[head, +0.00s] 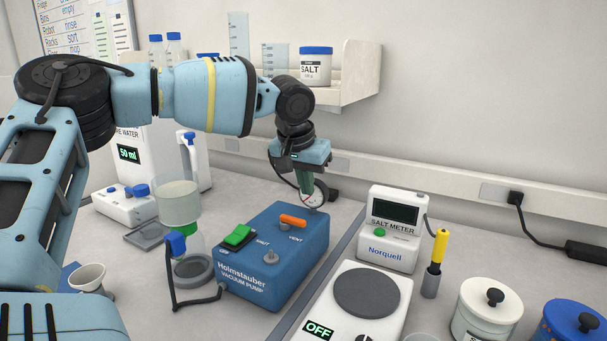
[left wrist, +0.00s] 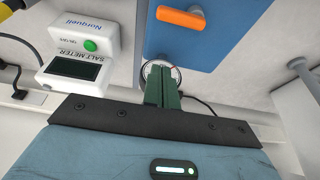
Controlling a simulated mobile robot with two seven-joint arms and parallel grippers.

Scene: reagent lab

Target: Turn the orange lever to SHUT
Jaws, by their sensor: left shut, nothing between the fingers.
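The orange lever (head: 293,220) lies on top of the blue vacuum pump (head: 280,279), near its back. It points roughly left to right, above the VENT label; the SHUT label is to its left and nearer the front. My left gripper (head: 306,190) is shut and empty, pointing down behind the lever, apart from it, near the pump's round gauge. In the left wrist view the closed green fingers (left wrist: 164,92) overlap the gauge, and the orange lever (left wrist: 181,18) shows beyond them. My right gripper is not in view.
On the pump, a green switch (head: 238,235) and a grey knob (head: 271,257) stand in front of the lever. The salt meter (head: 391,252) and a scale (head: 346,325) are to the right. A filter flask (head: 180,204) is to the left. A wall shelf (head: 354,72) is above.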

